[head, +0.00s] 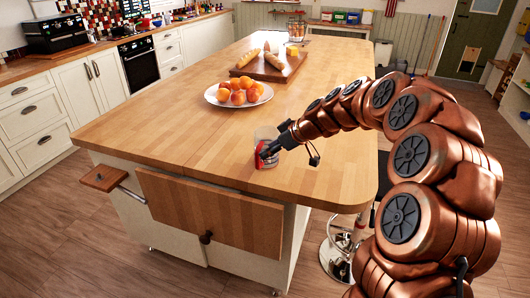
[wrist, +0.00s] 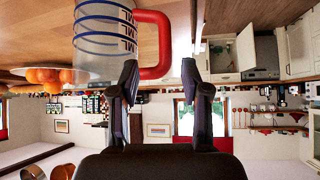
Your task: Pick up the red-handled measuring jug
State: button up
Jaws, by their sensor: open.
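The measuring jug (head: 264,133) is clear with a red handle and stands on the wooden island top near its front right part. In the wrist view the jug (wrist: 98,42) shows upside down with blue bands and markings, and its red handle (wrist: 164,45) faces my gripper. My gripper (head: 280,142) is right beside the jug on its handle side. In the wrist view my gripper (wrist: 160,73) is open, with the end of the handle showing between its fingertips. I cannot tell whether the fingers touch the handle. My gripper partly hides the jug in the head view.
A white plate of oranges (head: 238,91) stands behind the jug. Further back is a cutting board (head: 285,73) with bread. A wooden flap (head: 212,210) is at the island's front, and a stool (head: 340,250) is at its right. The island top left of the jug is clear.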

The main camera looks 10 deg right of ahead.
aim_at(257, 167)
jog(key=shift+s+f+p+x, duration=0.15)
jog(key=shift+p+x, duration=0.4)
jog(key=shift+x, duration=0.65)
jog(key=shift+s+p+x, duration=0.15)
jog(key=shift+p+x, duration=0.4)
jog(key=shift+x, duration=0.65)
jog(key=shift+s+f+p+x, duration=0.15)
jog(key=shift+p+x, duration=0.4)
jog(key=shift+x, duration=0.7)
jog(key=shift+r, duration=0.1)
jog(key=shift+c, duration=0.5)
grip_shut()
